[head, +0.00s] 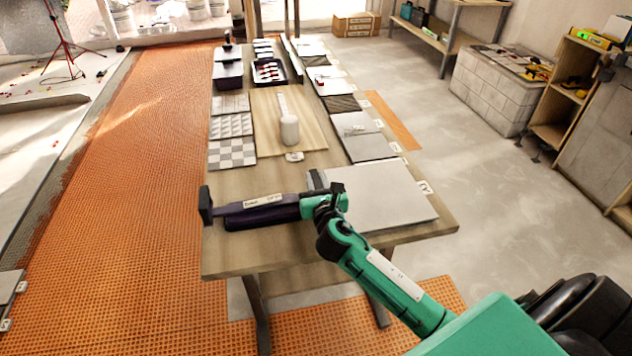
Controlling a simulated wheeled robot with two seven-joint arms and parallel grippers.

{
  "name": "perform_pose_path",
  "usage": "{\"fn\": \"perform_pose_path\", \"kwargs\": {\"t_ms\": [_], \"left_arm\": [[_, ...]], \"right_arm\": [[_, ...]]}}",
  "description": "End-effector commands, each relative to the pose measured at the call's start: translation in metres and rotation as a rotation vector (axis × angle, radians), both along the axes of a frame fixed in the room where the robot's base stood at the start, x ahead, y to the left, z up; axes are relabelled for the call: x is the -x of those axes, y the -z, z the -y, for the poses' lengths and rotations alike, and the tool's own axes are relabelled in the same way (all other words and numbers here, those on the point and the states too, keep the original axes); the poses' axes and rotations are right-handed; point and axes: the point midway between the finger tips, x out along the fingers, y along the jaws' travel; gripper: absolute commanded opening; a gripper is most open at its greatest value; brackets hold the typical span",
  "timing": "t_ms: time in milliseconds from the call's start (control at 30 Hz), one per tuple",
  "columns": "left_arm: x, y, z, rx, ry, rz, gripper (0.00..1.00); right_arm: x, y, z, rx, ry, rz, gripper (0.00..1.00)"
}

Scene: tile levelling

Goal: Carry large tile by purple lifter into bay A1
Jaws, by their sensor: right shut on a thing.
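My right gripper (326,203), on the green arm from the lower right, is shut on the dark purple lifter (268,201) at its right end. The lifter is a long bar with a small pale label and a dark block at its left end. It is above a dark purple holder (262,218) near the table's front; I cannot tell whether they touch. A large plain grey tile (378,200) lies flat at the table's front right corner, partly hidden by my gripper. I cannot make out which place is bay A1. My left gripper is not in view.
The wooden table (235,262) carries patterned tile samples (232,153), a white cylinder (289,130), a dark tray (268,72) and more grey tiles (366,140). Orange matting (130,180) covers the floor at left. Clear concrete floor (470,180) lies at right, before a block stack (495,92).

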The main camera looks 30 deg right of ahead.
Motion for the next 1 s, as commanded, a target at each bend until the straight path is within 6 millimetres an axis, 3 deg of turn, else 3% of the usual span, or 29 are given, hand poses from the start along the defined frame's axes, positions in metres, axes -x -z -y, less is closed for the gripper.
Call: {"fn": "perform_pose_path", "kwargs": {"t_ms": [200, 233, 333, 700, 1000], "left_arm": [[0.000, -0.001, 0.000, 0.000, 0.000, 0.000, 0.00], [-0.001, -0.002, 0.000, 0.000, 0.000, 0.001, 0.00], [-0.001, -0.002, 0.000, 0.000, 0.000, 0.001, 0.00], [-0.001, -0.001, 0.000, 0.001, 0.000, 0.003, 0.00], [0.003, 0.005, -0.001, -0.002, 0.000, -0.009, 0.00]], "right_arm": [[0.000, 0.000, 0.000, -0.002, -0.001, 0.003, 0.00], [0.000, 0.002, 0.000, 0.000, 0.000, 0.000, 0.24], [0.000, 0.001, 0.000, 0.000, 0.000, 0.000, 0.42], [0.002, -0.001, -0.001, 0.000, -0.001, -0.001, 0.42], [0.051, 0.001, -0.015, -0.002, -0.003, -0.003, 0.42]]}}
